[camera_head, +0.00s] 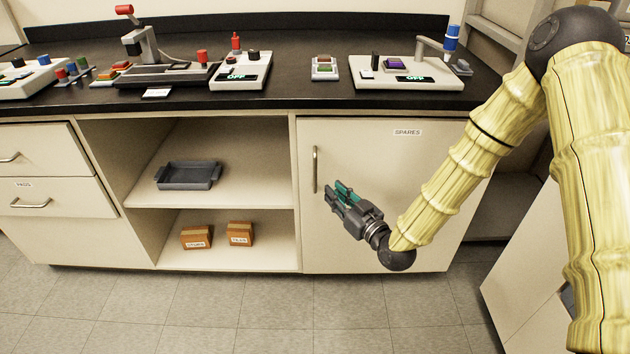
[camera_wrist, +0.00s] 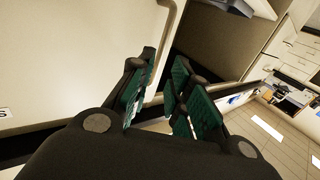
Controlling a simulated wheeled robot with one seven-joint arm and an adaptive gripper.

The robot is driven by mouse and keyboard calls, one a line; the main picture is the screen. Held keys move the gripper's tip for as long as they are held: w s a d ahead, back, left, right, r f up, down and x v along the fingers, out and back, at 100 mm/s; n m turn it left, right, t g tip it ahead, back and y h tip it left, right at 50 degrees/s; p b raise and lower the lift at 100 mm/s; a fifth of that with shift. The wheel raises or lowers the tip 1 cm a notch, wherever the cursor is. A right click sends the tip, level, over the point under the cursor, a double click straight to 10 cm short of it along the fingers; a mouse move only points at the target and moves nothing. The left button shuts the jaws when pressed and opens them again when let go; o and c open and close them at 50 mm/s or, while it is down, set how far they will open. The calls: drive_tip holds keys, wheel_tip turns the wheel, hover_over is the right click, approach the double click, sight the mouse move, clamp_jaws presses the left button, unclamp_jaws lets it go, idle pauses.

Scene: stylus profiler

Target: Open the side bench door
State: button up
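The side bench door (camera_head: 375,140) is a cream panel labelled SPARES, and it looks shut. Its vertical metal bar handle (camera_head: 315,170) is near the door's left edge. My gripper (camera_head: 336,194) is in front of the door, just right of and level with the handle's lower end. In the wrist view my gripper (camera_wrist: 160,84) is open, with green pads apart. The handle (camera_wrist: 168,42) shows there close to the left finger, running down toward the gap between the fingers. I cannot tell whether it touches. The handle's lower end is partly hidden by the finger.
Left of the door are open shelves with a grey tray (camera_head: 188,175) and small orange boxes (camera_head: 240,234), then drawers (camera_head: 40,197). Instruments stand on the dark benchtop (camera_head: 300,96) above. The tiled floor (camera_head: 230,310) in front is clear. A cream cabinet (camera_head: 520,265) stands at right.

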sight(316, 176)
drive_tip(key=x, duration=1)
drive_tip(key=shift+a+b, duration=0.1)
drive_tip(key=shift+b, duration=0.3)
clamp_jaws()
